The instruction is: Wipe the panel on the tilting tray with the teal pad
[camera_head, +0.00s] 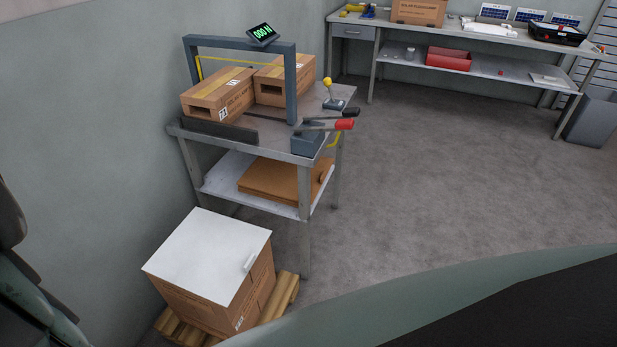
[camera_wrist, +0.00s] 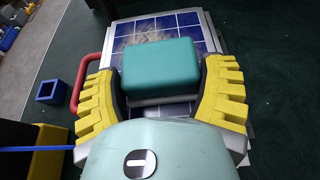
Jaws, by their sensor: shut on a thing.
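In the wrist view my gripper (camera_wrist: 161,82) has its two yellow ribbed fingers closed on the teal pad (camera_wrist: 160,64), one on each side of it. The panel (camera_wrist: 197,35) is a blue solar panel with a white grid, lying behind and under the pad. A brownish smudge shows on the panel near its upper left part. The pad hides the panel's middle, and I cannot tell whether the pad touches it. The tilting tray (camera_wrist: 110,38) shows as a pale metal edge around the panel. The head view shows neither the pad nor my gripper.
In the head view a steel table (camera_head: 300,152) bears cartons, and a long workbench (camera_head: 474,55) stands at the back. The grey floor between is clear.

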